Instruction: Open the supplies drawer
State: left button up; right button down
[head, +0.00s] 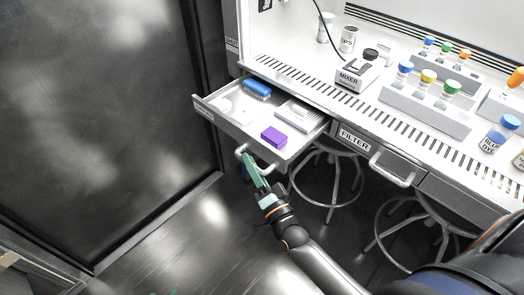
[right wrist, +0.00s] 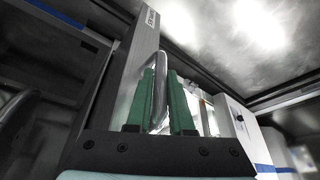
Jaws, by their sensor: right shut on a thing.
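The supplies drawer (head: 231,128) stands pulled out from the bench at its left end, in the head view. Inside it lie a blue item (head: 257,89), a purple box (head: 273,137) and white items. My right gripper (head: 249,165) is at the drawer front, its green fingers shut on the curved metal handle (head: 262,166). In the right wrist view the handle (right wrist: 160,88) runs between the two green fingers (right wrist: 163,105).
The filter drawer (head: 378,160) beside it is shut. A mixer (head: 355,75), a rack of capped vials (head: 425,106) and bottles stand on the bench top. Stools (head: 327,190) stand under the bench. A dark glossy panel (head: 95,110) is at the left; the floor in front is clear.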

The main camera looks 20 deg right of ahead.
jog(key=shift+s+a, duration=0.2)
jog(key=shift+a, duration=0.3)
jog(key=c, duration=0.9)
grip_release()
jog(key=shift+o, duration=0.5)
jog(key=v, duration=1.2)
jog(key=shift+s, duration=0.25)
jog(key=shift+f, duration=0.1)
